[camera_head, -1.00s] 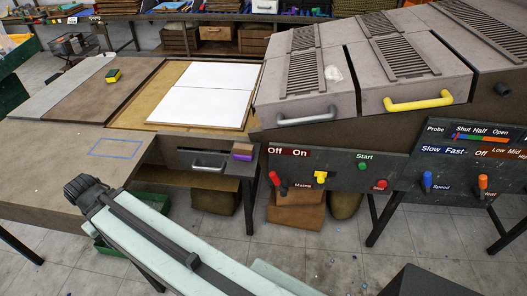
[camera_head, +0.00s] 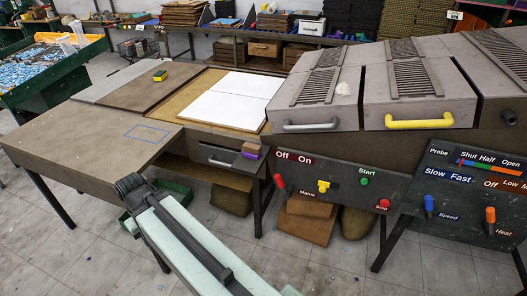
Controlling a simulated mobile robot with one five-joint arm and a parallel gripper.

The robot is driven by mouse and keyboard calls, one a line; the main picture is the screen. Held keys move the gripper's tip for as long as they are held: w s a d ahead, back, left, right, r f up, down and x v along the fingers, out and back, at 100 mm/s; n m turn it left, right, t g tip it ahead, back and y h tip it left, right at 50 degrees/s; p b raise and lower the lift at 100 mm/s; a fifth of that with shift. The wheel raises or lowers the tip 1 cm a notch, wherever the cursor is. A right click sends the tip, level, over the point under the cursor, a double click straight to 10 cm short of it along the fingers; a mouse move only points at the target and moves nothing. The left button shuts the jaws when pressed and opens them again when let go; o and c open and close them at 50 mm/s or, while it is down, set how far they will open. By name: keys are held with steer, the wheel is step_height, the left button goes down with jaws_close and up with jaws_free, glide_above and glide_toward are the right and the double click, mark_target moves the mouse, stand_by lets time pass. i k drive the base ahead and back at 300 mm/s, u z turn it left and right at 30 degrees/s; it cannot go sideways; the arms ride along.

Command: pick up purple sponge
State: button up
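A small block with a purple lower part and a brown upper part, which looks like the purple sponge (camera_head: 250,154), sits on a small dark ledge at the right end of the table, beside the control panel. My arm reaches up from the bottom of the picture, left of centre. Its dark end, my gripper (camera_head: 129,186), is in front of the table and well to the left of the sponge. The fingers are too small and dark to tell open from shut. Nothing shows held in it.
A yellow and green sponge (camera_head: 160,75) lies on the brown board. White sheets (camera_head: 233,97) lie on the table. A drawer with a grey handle (camera_head: 215,160) is left of the purple block. The control panel (camera_head: 325,185) with levers stands to its right. Floor in front is mostly clear.

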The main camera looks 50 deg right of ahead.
mark_target(251, 150)
steer(key=u, duration=0.1)
steer(key=i, duration=1.45)
steer(key=z, duration=0.05)
